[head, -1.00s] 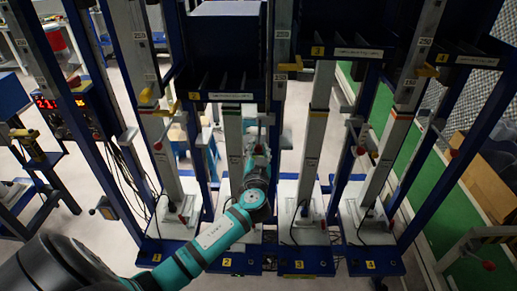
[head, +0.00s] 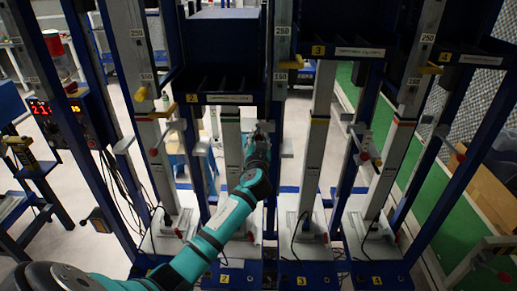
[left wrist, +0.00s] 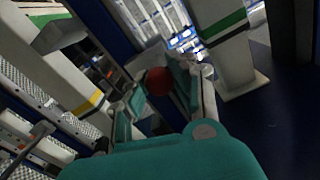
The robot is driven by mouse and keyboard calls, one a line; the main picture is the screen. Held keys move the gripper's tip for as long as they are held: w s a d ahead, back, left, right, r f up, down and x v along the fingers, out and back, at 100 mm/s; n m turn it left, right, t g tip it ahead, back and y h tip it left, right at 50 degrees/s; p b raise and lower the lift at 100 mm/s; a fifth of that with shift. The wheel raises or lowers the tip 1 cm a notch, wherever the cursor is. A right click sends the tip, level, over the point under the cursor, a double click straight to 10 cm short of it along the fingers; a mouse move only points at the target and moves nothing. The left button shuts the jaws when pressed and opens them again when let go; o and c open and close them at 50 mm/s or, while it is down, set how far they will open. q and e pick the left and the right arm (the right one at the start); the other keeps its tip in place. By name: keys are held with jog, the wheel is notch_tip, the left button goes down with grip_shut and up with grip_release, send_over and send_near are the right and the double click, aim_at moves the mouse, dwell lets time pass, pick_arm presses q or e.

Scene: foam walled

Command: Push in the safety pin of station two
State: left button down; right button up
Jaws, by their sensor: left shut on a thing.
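Station two (head: 231,145) is a pale upright post with a green band, under a shelf with a yellow number 2 tag (head: 192,98). My left gripper (head: 262,130) is at the right side of this post, at about mid-height. In the left wrist view, my left gripper (left wrist: 165,84) is shut around a red ball knob (left wrist: 159,81), which I take to be the safety pin's end. The pin's shaft and its hole are hidden. In the head view the knob is covered by the gripper. My right gripper is not in view.
Similar posts stand close on both sides, with station three (head: 313,150) to the right. Blue frames and a dark shelf (head: 224,60) crowd the space above my left arm. Cables hang at the left near a red digital display (head: 55,110).

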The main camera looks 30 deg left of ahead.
pick_arm(q)
jog(key=c, duration=1.5)
grip_release()
jog(key=shift+a+r, duration=0.1)
jog(key=shift+r, duration=0.05)
jog(key=o, duration=0.4)
jog(key=shift+w, duration=0.15)
jog(key=shift+o, duration=0.2)
jog(key=v, duration=1.2)
